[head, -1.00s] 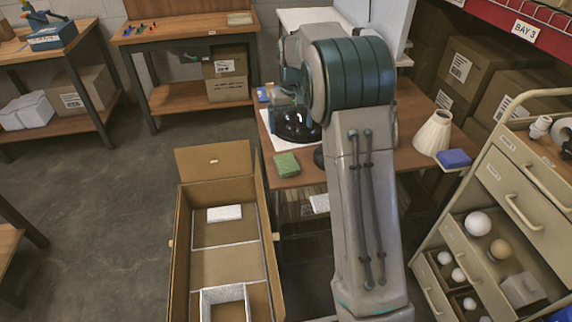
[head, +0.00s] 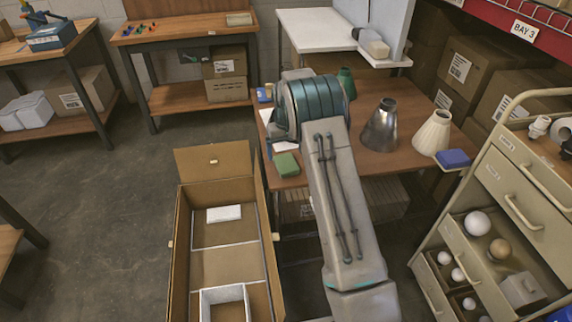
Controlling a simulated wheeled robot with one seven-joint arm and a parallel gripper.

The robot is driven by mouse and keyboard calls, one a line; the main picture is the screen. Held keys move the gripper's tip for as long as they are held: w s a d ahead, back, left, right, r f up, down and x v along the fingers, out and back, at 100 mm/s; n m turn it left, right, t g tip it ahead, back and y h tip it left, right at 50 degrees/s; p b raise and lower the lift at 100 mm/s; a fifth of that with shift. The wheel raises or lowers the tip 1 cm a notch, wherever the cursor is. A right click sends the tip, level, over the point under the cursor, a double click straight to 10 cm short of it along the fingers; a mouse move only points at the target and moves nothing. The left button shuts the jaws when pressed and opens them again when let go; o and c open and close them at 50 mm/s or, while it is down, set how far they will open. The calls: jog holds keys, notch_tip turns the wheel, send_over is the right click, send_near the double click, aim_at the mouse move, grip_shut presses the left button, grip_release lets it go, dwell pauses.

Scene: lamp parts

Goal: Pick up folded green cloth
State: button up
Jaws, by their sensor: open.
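The folded green cloth (head: 286,165) lies at the near left corner of the wooden table (head: 361,165), close to the table's left edge.
A metal shade (head: 380,128), a pleated cream shade (head: 433,133) and a blue block (head: 454,158) stand on the table's right side. An open cardboard box (head: 180,255) stands on the floor at left. A drawer cart (head: 520,190) is at right.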

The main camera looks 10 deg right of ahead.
aim_at(288, 165)
jog(key=f, duration=0.3)
jog(key=f+p, duration=0.1)
jog(key=shift+s+d+f, duration=0.15)
jog(key=shift+s+d, duration=0.1)
jog(key=shift+s, duration=0.15)
jog(key=shift+f, duration=0.45)
jog(key=c, duration=1.1)
